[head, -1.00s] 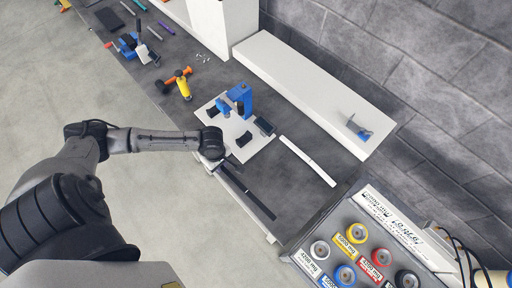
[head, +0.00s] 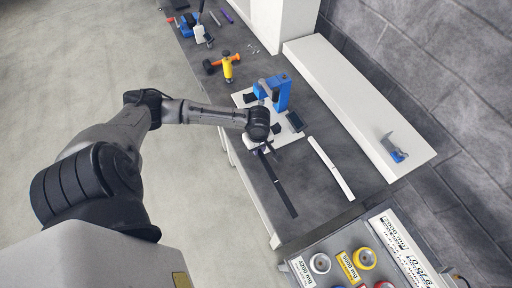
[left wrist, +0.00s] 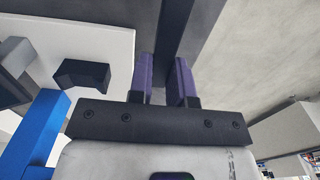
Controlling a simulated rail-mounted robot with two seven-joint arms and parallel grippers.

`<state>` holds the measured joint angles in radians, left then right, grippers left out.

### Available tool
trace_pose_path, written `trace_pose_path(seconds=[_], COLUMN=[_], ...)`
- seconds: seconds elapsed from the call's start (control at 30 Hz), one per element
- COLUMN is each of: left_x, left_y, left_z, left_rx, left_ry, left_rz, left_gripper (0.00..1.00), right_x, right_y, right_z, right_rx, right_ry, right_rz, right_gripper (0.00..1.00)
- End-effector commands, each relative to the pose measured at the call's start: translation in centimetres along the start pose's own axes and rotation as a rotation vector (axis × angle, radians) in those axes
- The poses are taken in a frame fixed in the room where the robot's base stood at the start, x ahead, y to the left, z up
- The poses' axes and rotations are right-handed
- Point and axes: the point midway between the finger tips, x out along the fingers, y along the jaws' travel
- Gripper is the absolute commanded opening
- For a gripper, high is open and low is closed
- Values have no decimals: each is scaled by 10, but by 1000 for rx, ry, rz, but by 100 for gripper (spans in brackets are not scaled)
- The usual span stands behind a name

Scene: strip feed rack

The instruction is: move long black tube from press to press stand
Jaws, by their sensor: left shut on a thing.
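The long black tube (head: 281,188) runs along the dark bench top near its front edge, below the press in the head view. My left gripper (head: 259,146) is at the tube's upper end, beside the white board. In the left wrist view the two purple fingers (left wrist: 165,82) are shut on the black tube (left wrist: 174,28), which runs away between them. Whether the tube touches the bench is unclear. The blue press (head: 275,92) stands on the white board (head: 287,136) with small black blocks. I cannot tell which part is the press stand. My right gripper is not in view.
A white strip (head: 330,168) lies on the bench right of the tube. A white shelf (head: 350,95) behind carries a small blue-grey tool (head: 394,147). A yellow tool (head: 227,66) and an orange one lie farther up. A box with coloured spools (head: 365,259) is at lower right.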

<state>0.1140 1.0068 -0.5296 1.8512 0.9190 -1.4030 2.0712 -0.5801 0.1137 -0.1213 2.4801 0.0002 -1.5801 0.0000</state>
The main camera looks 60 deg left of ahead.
Motion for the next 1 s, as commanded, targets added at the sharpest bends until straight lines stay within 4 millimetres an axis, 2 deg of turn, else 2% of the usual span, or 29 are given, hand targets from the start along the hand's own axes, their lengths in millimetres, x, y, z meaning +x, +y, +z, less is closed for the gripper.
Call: trace_pose_path(seconds=[0.1, 0.3, 0.37, 0.7, 1.0], left_x=[9, 16, 18, 54, 57], left_y=[1, 2, 1, 1, 1], left_z=[-16, -28, -29, -29, -28], left_rx=[-1, 0, 0, 1, 2], left_ry=[-1, -1, -1, 0, -1], left_rz=[0, 2, 1, 1, 2], left_gripper=[0, 0, 0, 0, 0], right_x=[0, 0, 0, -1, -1], right_y=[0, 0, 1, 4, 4], right_z=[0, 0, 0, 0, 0], right_rx=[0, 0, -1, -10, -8], right_ry=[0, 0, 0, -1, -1], right_rz=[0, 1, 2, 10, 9], right_gripper=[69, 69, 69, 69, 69])
